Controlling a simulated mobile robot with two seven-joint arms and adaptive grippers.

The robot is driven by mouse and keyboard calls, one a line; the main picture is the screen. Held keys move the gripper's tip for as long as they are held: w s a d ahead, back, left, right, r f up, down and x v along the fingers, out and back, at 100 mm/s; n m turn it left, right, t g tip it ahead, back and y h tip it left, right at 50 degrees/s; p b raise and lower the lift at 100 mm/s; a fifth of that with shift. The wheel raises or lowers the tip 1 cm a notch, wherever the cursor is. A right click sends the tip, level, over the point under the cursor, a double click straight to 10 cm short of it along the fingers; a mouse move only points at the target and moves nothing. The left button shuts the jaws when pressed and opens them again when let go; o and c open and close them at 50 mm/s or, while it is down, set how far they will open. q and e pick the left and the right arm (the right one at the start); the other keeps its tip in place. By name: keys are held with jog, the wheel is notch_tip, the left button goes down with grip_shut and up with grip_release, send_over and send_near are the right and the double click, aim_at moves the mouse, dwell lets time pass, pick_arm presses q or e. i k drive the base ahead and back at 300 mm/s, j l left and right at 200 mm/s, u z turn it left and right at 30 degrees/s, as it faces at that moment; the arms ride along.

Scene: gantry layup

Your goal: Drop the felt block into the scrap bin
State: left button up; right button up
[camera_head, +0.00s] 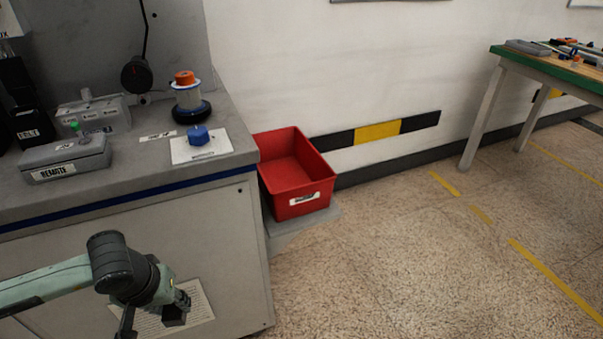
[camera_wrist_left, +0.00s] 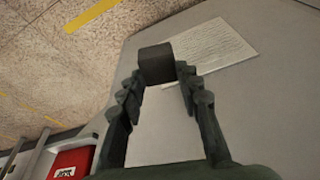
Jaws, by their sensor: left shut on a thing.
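The felt block (camera_wrist_left: 157,64) is a small dark grey cube. My left gripper (camera_wrist_left: 160,84) is shut on it, with the block between its fingertips. In the head view the block (camera_head: 174,316) shows low at the left, in front of the cabinet's panel and below the counter top. The left gripper's fingers are partly cut off by the bottom edge there. The scrap bin (camera_head: 288,211) is a red open box with a white label, right of the counter; its visible inside looks empty. The bin (camera_wrist_left: 72,158) also shows at the lower left of the left wrist view. My right gripper is out of view.
The grey counter (camera_head: 130,168) holds a remote box (camera_head: 65,158), a blue knobbed part (camera_head: 198,136) and an orange-topped spool (camera_head: 187,95). The bin rests on a low grey ledge (camera_head: 310,226). A workbench (camera_head: 545,62) stands far right. The floor between is clear.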

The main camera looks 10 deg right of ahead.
aim_at(280, 186)
jog(key=i+l, duration=0.1)
jog(key=l, duration=2.05)
